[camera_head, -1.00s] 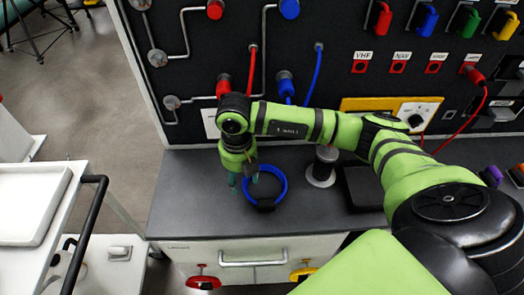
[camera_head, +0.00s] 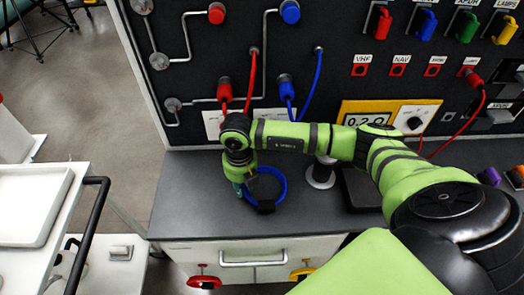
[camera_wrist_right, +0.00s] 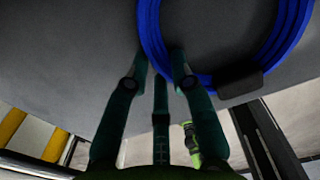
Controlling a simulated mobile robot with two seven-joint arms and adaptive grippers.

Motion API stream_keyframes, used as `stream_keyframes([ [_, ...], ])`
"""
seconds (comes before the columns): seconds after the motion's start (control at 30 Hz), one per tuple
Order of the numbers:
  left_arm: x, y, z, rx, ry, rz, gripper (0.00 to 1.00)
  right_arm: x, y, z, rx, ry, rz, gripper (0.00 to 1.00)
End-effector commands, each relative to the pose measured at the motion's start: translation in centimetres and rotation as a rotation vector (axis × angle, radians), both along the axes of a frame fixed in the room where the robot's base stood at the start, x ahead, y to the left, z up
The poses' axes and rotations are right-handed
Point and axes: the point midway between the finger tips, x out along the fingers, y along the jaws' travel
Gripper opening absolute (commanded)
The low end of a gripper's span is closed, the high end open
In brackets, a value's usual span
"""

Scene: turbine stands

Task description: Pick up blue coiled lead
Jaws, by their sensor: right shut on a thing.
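The blue coiled lead (camera_head: 284,187) lies as a ring on the dark bench top, with a black band at its near side. It also shows large in the right wrist view (camera_wrist_right: 290,35), with the black band (camera_wrist_right: 240,85) at its lower edge. My right gripper (camera_head: 240,187) points down at the left side of the ring. In the wrist view its teal fingers (camera_wrist_right: 161,60) are shut on the left part of the coil. The exact contact is partly hidden by the fingers. My left gripper is not in view.
A dark panel (camera_head: 350,25) with plugs and red and blue leads rises behind the bench (camera_head: 190,215). A metal cylinder (camera_head: 321,174) stands right of the coil. A white trolley (camera_head: 75,180) with a black handle is at the left. The bench's front left is clear.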

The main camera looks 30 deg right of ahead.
Motion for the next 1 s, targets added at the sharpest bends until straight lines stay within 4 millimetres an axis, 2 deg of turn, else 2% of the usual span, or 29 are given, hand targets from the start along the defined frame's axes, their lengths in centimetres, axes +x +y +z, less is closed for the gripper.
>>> stream_keyframes([
  [0.13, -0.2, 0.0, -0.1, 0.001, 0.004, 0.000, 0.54, 0.1, 0.0, 0.3, 0.001, -0.003, -0.001, 0.00],
  [0.23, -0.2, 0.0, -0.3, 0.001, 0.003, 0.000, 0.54, 0.2, 0.0, 1.4, 0.000, -0.006, -0.001, 0.00],
  [0.5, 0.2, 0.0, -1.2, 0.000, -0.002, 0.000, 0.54, 0.2, 0.0, 6.7, 0.000, -0.007, 0.001, 0.00],
  [0.63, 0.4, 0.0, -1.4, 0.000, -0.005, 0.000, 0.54, 0.1, 0.0, 8.7, 0.000, -0.004, 0.000, 0.00],
  [0.8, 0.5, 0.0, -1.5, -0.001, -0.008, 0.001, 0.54, 0.1, 0.0, 10.0, 0.000, -0.002, 0.000, 0.00],
  [1.0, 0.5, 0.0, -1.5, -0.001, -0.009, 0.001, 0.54, 0.0, 0.0, 10.1, -0.001, -0.001, 0.000, 0.00],
])
